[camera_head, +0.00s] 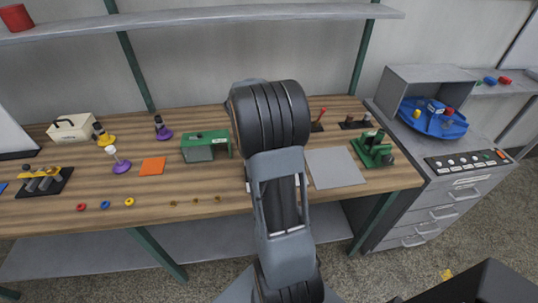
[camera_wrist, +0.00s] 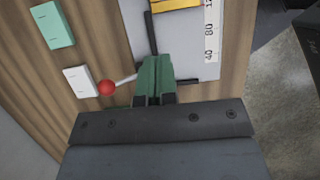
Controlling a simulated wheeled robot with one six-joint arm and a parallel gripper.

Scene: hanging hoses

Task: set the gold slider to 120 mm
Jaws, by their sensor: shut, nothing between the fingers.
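The gold slider (camera_wrist: 176,4) shows in part at the top edge of the wrist view, on a light grey plate (camera_wrist: 190,45). A white scale strip (camera_wrist: 210,32) with dark marks, 40 and 80 among them, runs along the plate beside it. The slider's pointer and exact reading are not visible. My gripper (camera_wrist: 154,62) is shut and empty, over the plate's lower part and apart from the slider. In the head view my arm blocks the view, and I can make out neither slider nor gripper there.
A red ball knob (camera_wrist: 107,87) on a pale rod is close left of my fingers. A white block (camera_wrist: 80,82) and a mint block (camera_wrist: 52,25) lie farther left. In the head view a green machine (camera_head: 205,146) and a grey mat (camera_head: 335,168) flank my arm.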

